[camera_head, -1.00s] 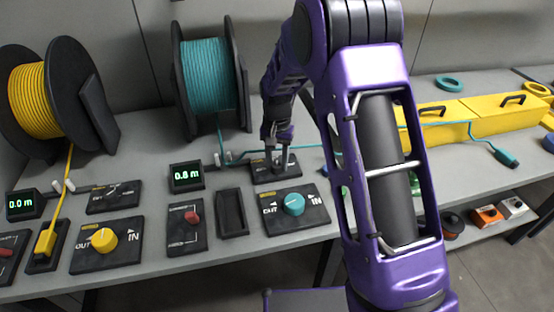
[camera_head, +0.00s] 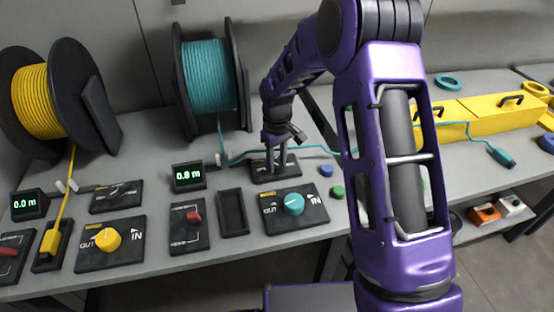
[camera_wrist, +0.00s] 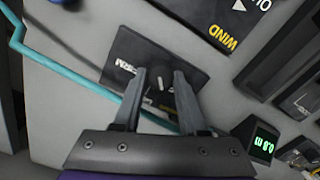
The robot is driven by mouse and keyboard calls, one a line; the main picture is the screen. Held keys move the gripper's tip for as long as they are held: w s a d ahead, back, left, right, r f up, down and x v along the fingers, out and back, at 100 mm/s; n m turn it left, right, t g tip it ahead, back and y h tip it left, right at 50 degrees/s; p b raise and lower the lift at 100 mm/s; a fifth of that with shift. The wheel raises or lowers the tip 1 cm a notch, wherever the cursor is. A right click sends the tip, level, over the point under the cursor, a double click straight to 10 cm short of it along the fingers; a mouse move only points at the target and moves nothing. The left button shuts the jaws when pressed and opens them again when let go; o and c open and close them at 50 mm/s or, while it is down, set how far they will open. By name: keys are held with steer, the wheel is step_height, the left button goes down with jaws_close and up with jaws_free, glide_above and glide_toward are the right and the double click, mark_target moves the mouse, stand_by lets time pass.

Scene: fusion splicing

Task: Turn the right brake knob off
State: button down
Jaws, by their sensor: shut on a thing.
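The right brake knob (camera_wrist: 163,86) is small and dark and stands on a black plate (camera_wrist: 128,52) with white lettering. In the head view the same plate (camera_head: 262,178) lies behind the teal winding knob's panel. My gripper (camera_head: 276,168) points down at this plate with its fingers around the knob. In the wrist view my gripper (camera_wrist: 167,76) has one finger on each side of the knob and is shut on it. The fingers hide part of the knob and of the plate's marks.
The teal cable (camera_head: 318,147) runs behind the plate, close to my gripper. The teal WIND knob (camera_head: 293,204) stands in front. A display (camera_head: 187,176) reading 0.8 m and the teal spool (camera_head: 208,76) are to the left. Yellow boxes (camera_head: 485,116) stand at the right.

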mark_target(277, 164)
steer(key=shift+n+p, duration=0.4)
steer(key=shift+n, duration=1.6)
steer(key=shift+c, duration=2.3)
jaws_free()
steer(key=shift+r, duration=0.15)
step_height(277, 164, up, 17)
steer(key=p, duration=0.2)
